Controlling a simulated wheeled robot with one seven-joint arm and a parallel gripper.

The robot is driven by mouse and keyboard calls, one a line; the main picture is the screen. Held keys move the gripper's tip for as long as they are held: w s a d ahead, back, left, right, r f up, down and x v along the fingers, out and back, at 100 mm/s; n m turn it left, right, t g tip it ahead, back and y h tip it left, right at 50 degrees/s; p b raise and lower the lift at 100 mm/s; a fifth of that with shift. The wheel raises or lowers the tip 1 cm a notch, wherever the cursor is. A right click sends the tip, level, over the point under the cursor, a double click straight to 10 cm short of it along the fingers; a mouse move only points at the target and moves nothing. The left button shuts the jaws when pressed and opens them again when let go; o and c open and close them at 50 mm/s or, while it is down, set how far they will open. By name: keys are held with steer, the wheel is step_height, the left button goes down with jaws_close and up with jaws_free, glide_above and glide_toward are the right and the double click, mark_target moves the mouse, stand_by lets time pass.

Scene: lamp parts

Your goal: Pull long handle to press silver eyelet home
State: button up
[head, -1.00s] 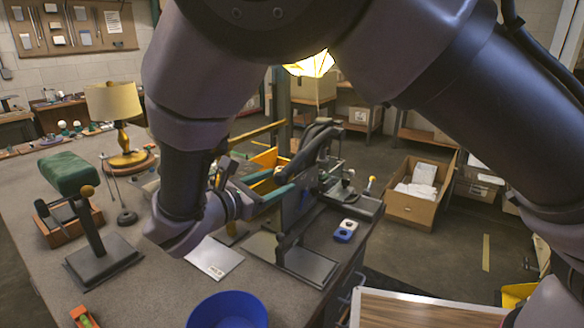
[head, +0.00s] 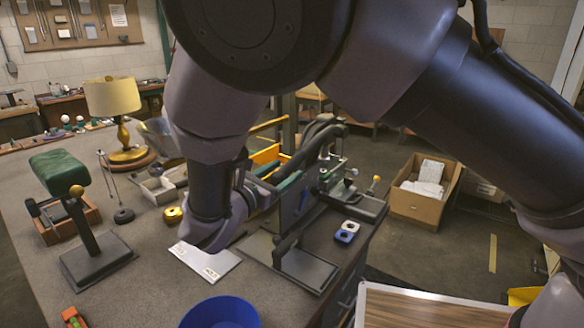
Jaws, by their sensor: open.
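A dark press (head: 308,268) stands on the bench right of centre, its flat base toward me. A thick black curved bar (head: 322,132) rises at its top; it may be the long handle, but I cannot tell for sure. My own wrist and forearm cover much of this area. Whether the fingers touch the press or straddle the handle cannot be told. The silver eyelet cannot be made out.
On the bench are a blue bowl (head: 222,312), a white card (head: 205,262), a blue-and-white block (head: 346,231), a lamp (head: 113,98) and a green-cushioned stand (head: 59,171). A smaller fixture with an orange knob (head: 375,180) stands behind the press. A cardboard box (head: 420,203) is on the floor.

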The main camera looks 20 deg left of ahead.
mark_target(290, 167)
steer(key=shift+x, duration=1.6)
steer(key=shift+c, duration=0.3)
jaws_close()
